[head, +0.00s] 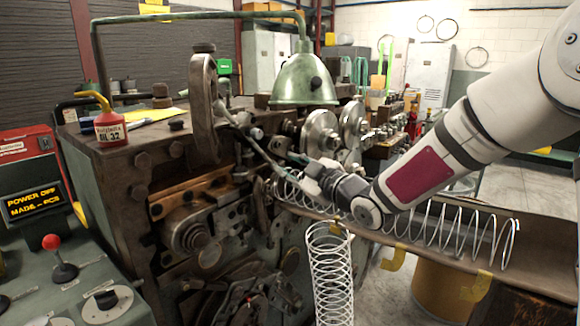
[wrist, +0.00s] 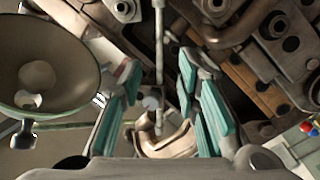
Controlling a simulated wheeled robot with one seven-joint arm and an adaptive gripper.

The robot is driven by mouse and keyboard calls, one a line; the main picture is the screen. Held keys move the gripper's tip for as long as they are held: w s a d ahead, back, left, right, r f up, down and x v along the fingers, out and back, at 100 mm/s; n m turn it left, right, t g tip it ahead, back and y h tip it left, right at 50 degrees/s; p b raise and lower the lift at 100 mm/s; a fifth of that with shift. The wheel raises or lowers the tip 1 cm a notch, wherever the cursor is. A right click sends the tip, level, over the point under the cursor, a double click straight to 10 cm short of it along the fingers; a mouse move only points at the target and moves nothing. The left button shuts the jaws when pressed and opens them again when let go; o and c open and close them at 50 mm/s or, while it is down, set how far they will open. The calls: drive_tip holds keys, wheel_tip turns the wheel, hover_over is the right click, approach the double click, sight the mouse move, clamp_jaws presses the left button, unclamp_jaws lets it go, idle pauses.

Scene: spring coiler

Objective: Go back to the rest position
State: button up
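My gripper (head: 290,163) is in front of the spring coiler (head: 110,180), among its rods and levers near the upper front. In the wrist view my gripper (wrist: 160,72) has its teal finger pads spread apart. A thin metal rod (wrist: 159,40) and a bronze-coloured curved part (wrist: 168,142) show in the gap between the fingers. I cannot tell how close the fingers are to the rod. My white arm comes in from the right in the head view, above the spring tray (head: 540,262).
A green lamp (head: 305,80) hangs just above my gripper and shows at left in the wrist view (wrist: 45,75). A tall coil spring (head: 329,275) stands below it. A red oil can (head: 109,126) sits on the machine. Open floor (head: 530,185) lies at right.

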drive_tip(key=s+d+m+g+h, duration=0.4)
drive_tip(key=s+d+m+h, duration=0.65)
drive_tip(key=s+d, duration=0.65)
drive_tip(key=s+d+f+m+g, duration=0.1)
drive_tip(key=s+f+m+g, duration=0.1)
drive_tip(key=s, duration=1)
drive_tip(key=s+d+f+m+g, duration=0.1)
drive_tip(key=s+f+m+g, duration=0.1)
drive_tip(key=s, duration=0.9)
drive_tip(key=shift+s+d+m+g+h, duration=0.25)
drive_tip(key=shift+s+m+g+h, duration=0.15)
drive_tip(key=shift+m+g, duration=0.35)
drive_tip(key=shift+w, duration=0.1)
